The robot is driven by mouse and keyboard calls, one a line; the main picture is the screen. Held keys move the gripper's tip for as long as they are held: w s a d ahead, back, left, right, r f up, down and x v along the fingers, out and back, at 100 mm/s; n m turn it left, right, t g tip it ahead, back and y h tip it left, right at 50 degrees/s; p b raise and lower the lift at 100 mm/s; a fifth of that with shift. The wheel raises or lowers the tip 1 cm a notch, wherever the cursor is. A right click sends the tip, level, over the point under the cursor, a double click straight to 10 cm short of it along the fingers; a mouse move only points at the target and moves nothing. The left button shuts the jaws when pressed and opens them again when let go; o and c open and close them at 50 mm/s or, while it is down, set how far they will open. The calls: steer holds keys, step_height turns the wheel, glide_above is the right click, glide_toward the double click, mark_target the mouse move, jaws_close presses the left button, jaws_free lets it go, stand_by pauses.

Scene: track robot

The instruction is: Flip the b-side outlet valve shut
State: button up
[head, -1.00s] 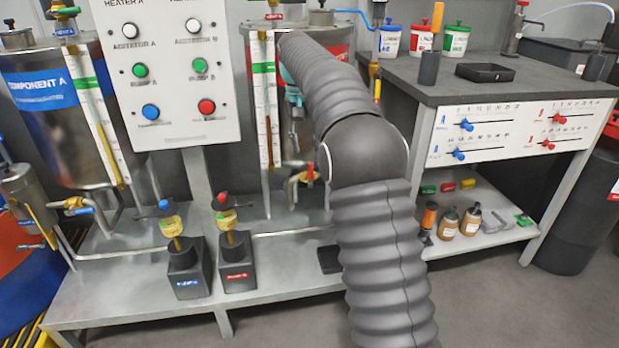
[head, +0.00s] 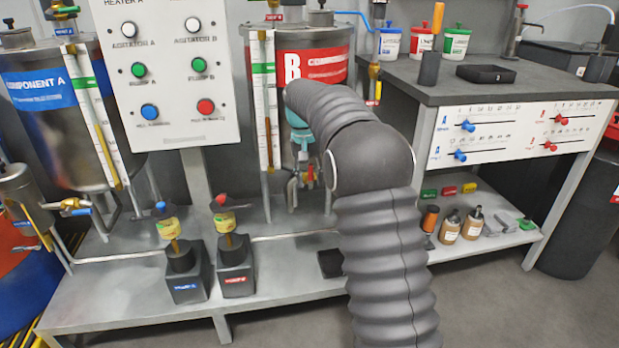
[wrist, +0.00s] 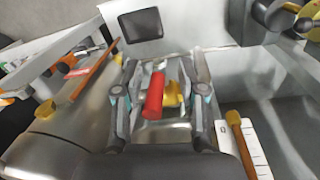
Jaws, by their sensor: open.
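The B-side outlet valve has a red handle (head: 310,175), low under the steel B tank (head: 302,90) with its red label. In the wrist view the red handle (wrist: 155,94) stands between my two fingers, beside a yellow valve part (wrist: 172,93). My gripper (wrist: 165,64) is open, with one finger on each side of the handle. I see no clear contact. In the head view my gripper (head: 300,180) is small and partly hidden by my own arm, right at the valve.
A blue-handled valve (head: 76,207) sits under the A tank (head: 75,115). Two black pump stands (head: 186,278) (head: 236,270) stand on the steel platform (head: 120,300). A push-button panel (head: 165,75) hangs in front. A workbench (head: 440,92) stands to the right.

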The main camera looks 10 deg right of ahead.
jaws_close()
steer(key=shift+r, duration=0.1)
steer(key=shift+d+r+y+p, duration=0.15)
steer(key=shift+y+p, duration=0.15)
steer(key=shift+p, duration=0.25)
steer(key=shift+f+y, duration=0.25)
steer(key=shift+y, duration=0.15)
jaws_free()
